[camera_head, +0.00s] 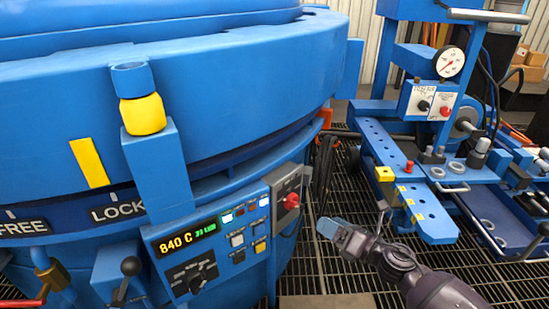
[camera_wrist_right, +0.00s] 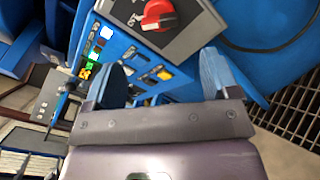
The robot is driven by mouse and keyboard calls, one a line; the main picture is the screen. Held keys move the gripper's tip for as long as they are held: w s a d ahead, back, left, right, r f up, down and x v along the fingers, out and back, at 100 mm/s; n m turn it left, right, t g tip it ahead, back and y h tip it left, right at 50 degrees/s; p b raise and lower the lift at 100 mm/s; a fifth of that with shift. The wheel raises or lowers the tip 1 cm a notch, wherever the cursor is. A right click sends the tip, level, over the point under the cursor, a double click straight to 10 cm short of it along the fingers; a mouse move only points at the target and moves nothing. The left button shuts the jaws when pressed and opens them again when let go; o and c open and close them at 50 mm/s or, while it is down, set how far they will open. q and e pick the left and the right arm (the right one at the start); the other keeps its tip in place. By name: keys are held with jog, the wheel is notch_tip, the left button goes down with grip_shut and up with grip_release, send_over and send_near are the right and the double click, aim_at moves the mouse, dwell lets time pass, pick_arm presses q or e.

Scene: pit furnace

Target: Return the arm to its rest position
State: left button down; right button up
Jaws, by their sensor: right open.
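My right arm comes in from the lower right in the head view. Its gripper (camera_head: 336,234) is in front of the furnace control panel, above the grated floor, and holds nothing that I can see. In the right wrist view the right gripper (camera_wrist_right: 165,75) has its two blue fingers wide apart, with the panel showing beyond them. The control panel (camera_head: 215,262) has a display reading 840 C, several buttons and a black knob. The red rotary switch (camera_head: 291,201) sits on a grey box at the panel's right; it also shows in the wrist view (camera_wrist_right: 158,15). My left gripper is not in view.
The large blue furnace (camera_head: 230,90) fills the left, with LOCK and FREE labels and a yellow-tipped post (camera_head: 143,114). A blue bench with a gauge (camera_head: 450,62) and levers stands at the right. Open grating (camera_head: 325,270) lies between them.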

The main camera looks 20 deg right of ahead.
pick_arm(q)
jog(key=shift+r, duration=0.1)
pick_arm(e)
jog(key=shift+s+r, duration=0.1)
pick_arm(q)
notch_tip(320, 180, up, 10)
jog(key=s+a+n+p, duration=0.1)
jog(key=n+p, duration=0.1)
jog(key=p, duration=1.6)
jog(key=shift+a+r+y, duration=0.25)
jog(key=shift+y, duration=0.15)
pick_arm(e)
jog(key=s+r+m+g+h, duration=0.1)
jog(key=s+m+h, duration=0.2)
jog(key=s+m, duration=0.8)
jog(key=s+r+m+g+h, duration=0.2)
jog(key=s+m+h, duration=0.1)
jog(key=s+m, duration=0.8)
jog(key=s+a+r+m+g+h, duration=0.1)
jog(key=s+r+m+h, duration=0.1)
jog(key=s+m, duration=0.9)
jog(key=s+h, duration=0.1)
jog(key=s, duration=0.6)
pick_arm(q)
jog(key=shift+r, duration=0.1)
pick_arm(e)
jog(key=shift+w+r, duration=0.1)
